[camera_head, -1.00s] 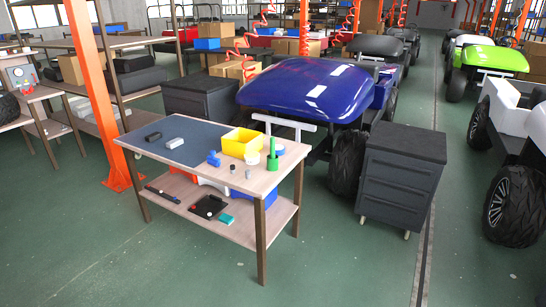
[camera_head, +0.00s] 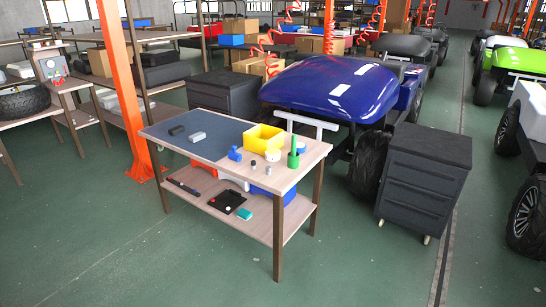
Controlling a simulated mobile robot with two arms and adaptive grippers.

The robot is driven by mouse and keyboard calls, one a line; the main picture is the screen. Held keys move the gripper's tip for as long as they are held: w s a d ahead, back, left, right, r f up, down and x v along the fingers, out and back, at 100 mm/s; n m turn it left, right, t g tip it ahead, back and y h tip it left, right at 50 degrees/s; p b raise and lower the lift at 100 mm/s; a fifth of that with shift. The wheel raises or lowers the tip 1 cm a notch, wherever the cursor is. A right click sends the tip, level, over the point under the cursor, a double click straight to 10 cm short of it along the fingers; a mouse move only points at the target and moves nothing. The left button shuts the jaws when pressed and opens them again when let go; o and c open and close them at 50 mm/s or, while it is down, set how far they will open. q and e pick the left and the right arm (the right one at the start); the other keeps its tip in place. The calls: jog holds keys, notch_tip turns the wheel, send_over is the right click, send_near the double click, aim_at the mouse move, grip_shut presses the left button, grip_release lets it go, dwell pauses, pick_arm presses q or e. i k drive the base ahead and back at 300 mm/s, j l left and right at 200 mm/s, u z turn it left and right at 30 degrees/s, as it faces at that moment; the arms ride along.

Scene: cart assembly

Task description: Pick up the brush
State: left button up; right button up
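I cannot make out a brush for certain. A wooden table (camera_head: 254,184) with a lower shelf stands in the middle. An upright green object (camera_head: 293,155) with a narrow top stands near its right end; it is too small to tell whether it is a brush. A long dark object (camera_head: 183,187) lies at the left of the lower shelf, also too small to identify. Neither of my grippers is in view.
A yellow bin (camera_head: 262,138), a blue part (camera_head: 235,154) and a grey block (camera_head: 197,137) are on the tabletop. An orange post (camera_head: 122,80) stands behind left, a black drawer cabinet (camera_head: 424,180) to the right. Green floor in front is clear.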

aim_at(293, 138)
jog(key=i+j+z, duration=0.15)
jog(key=i+j, duration=0.3)
jog(key=i, duration=0.25)
jog(key=i+j+z, duration=0.1)
jog(key=i+j, duration=0.45)
jog(key=i, duration=0.15)
